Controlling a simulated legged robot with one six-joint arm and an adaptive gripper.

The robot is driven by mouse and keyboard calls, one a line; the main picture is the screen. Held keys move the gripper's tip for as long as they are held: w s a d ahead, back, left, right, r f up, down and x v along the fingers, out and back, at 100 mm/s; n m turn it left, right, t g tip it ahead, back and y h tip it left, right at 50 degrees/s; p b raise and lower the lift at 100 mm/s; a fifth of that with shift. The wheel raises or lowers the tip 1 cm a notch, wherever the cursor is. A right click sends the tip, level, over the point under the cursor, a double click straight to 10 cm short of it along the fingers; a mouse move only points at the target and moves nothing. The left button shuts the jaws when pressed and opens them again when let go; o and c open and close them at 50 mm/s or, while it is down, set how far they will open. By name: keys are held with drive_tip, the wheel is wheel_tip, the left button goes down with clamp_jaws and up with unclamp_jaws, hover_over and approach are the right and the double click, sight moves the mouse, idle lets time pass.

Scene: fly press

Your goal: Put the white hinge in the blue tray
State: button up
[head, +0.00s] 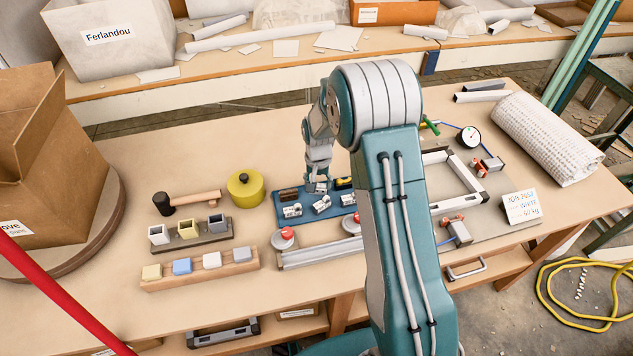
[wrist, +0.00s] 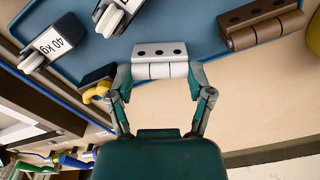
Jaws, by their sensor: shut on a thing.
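The white hinge (wrist: 160,52), with dark holes in its upper leaf, sits between the fingertips of my gripper (wrist: 160,73) in the wrist view. The gripper is shut on its two ends. In the head view my gripper (head: 318,184) is over the far part of the blue tray (head: 283,215). The wrist view shows the hinge overlapping the edge of the blue tray (wrist: 200,22); I cannot tell whether it touches it. A brown hinge (wrist: 262,24) lies in the tray near it. The held hinge is not clear in the head view.
A metal rail with red knobs (head: 310,256) is in front. Bare bench lies behind.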

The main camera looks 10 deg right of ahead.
drive_tip(key=shift+d, duration=0.15)
drive_tip(key=o, duration=0.9)
drive_tip(key=shift+a, duration=0.2)
drive_tip(key=shift+o, duration=1.2)
drive_tip(key=shift+a, duration=0.5)
drive_tip(key=shift+d+r, duration=0.1)
drive_tip(key=shift+d, duration=0.3)
drive_tip(key=shift+d+r, duration=0.1)
drive_tip(key=shift+r, duration=0.2)
drive_tip(key=s+r+n+t, duration=0.1)
drive_tip(key=s+r, duration=0.2)
drive_tip(key=r, duration=0.7)
drive_tip(key=s+r, duration=0.2)
drive_tip(key=r, duration=0.8)
drive_tip(key=s+r+n+t, duration=0.1)
drive_tip(key=s+r, duration=0.3)
drive_tip(key=s, duration=0.8)
drive_tip(key=s+r+n+t, duration=0.2)
drive_tip(key=s+r, duration=0.3)
drive_tip(key=s, duration=0.7)
drive_tip(key=shift+s+a+n+t, duration=0.25)
drive_tip(key=shift+n+t, duration=0.05)
drive_tip(key=shift+t, duration=0.5)
